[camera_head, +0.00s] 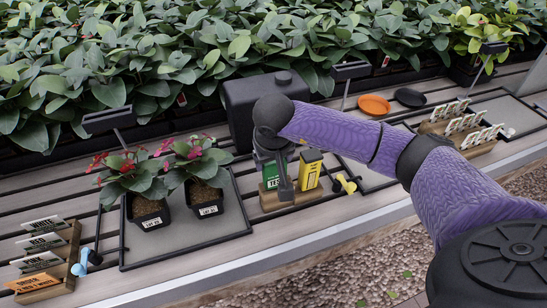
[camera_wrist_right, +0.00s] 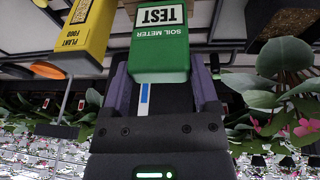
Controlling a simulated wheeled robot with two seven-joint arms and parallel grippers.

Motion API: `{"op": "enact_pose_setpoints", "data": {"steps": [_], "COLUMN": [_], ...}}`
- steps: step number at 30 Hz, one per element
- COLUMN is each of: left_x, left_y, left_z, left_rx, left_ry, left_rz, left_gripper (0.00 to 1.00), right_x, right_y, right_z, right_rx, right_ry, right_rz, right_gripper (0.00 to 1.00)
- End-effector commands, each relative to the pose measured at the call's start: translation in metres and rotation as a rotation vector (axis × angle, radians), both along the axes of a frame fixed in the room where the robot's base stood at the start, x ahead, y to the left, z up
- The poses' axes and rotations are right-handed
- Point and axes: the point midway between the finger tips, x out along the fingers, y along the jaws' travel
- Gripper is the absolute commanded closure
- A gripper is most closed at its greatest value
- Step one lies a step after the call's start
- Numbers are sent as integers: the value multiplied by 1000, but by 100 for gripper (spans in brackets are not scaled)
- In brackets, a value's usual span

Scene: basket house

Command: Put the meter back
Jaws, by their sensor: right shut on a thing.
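The green soil meter (camera_head: 270,172) has a white TEST label and is at the wooden stand (camera_head: 268,200) on the bench. My right gripper (camera_head: 280,165) comes down over it from above and is shut on it. In the right wrist view the meter (camera_wrist_right: 160,60) sits between the two fingers of my gripper (camera_wrist_right: 163,88). A yellow plant food box (camera_head: 310,170) stands right beside it on the same stand. It also shows in the wrist view (camera_wrist_right: 88,28). My gripper partly covers the meter, so I cannot tell whether it rests fully in the stand. My left gripper is not in view.
A black box (camera_head: 240,95) is close behind my gripper. Yellow clips (camera_head: 345,185) lie to the right. Orange (camera_head: 374,105) and black saucers (camera_head: 410,97) lie farther back.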

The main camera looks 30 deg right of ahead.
Motion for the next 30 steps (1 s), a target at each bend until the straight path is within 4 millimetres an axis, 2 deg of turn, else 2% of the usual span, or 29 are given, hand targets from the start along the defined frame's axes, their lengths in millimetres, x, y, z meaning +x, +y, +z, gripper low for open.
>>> {"op": "enact_pose_setpoints", "data": {"steps": [1, 3, 4, 14, 15, 18, 22, 26, 30], "left_x": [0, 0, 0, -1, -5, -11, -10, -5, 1], "left_y": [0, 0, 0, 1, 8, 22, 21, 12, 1], "left_z": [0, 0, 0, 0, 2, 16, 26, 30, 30], "left_rx": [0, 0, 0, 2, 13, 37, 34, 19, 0], "left_ry": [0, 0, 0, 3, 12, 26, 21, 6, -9], "left_rz": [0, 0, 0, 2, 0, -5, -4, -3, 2], "left_gripper": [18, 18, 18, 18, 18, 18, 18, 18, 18], "right_x": [0, 0, 0, 0, -1, -8, -18, -24, -27], "right_y": [0, 0, 0, 0, 0, 6, 12, 16, 17], "right_z": [0, 0, 0, 0, 4, 39, 70, 89, 95], "right_rx": [0, 0, 0, 0, 0, -1, -1, -1, -1], "right_ry": [0, 0, 0, 1, -1, -7, -5, -3, 1], "right_rz": [0, 0, 0, 0, 0, 2, 3, 0, 0], "right_gripper": [18, 4, 0, 0, 0, 0, 0, 0, 0]}}
